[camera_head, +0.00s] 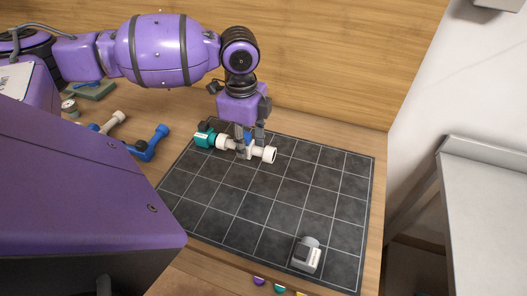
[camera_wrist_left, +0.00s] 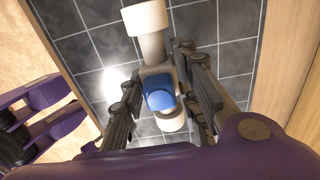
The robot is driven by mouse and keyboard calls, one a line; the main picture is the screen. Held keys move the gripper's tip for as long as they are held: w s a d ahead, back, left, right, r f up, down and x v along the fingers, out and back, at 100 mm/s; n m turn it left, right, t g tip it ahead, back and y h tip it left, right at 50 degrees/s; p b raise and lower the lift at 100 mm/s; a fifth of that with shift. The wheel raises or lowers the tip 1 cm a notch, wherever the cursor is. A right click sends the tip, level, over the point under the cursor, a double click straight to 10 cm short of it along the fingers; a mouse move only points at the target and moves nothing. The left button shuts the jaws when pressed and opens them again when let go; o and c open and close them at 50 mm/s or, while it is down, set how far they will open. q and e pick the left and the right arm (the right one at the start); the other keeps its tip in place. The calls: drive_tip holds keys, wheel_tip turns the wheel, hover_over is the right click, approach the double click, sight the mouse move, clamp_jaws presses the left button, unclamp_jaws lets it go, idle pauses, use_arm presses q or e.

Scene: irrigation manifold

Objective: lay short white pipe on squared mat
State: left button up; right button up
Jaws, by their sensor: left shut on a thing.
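My left gripper (camera_head: 246,136) points down over the far part of the dark squared mat (camera_head: 325,200). It is shut on a white pipe piece with a blue part (camera_head: 249,149), at or just above the mat. My right gripper is not in view.
A grey and white device (camera_head: 307,256) stands at the mat's near right. A blue pipe piece (camera_head: 151,143) and a cream pipe piece (camera_head: 113,122) lie on the wood left of the mat. The mat's middle and right are clear. A wooden wall (camera_head: 330,60) rises behind.

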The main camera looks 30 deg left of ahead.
use_arm(q)
drive_tip(key=w+f+b, duration=0.1)
drive_tip(key=w+f, duration=0.5)
drive_tip(key=w, duration=0.1)
drive_tip(key=shift+f, duration=0.3)
drive_tip(key=shift+w+a+f, duration=0.1)
drive_tip(key=shift+w+f, duration=0.05)
drive_tip(key=shift+f, duration=0.7)
drive_tip(key=shift+w+f, duration=0.1)
drive_tip(key=shift+f, duration=0.75)
drive_tip(key=o, duration=1.2)
drive_tip(key=shift+f, duration=0.15)
wheel_tip(320, 180, up, 12)
drive_tip(key=shift+r, duration=0.2)
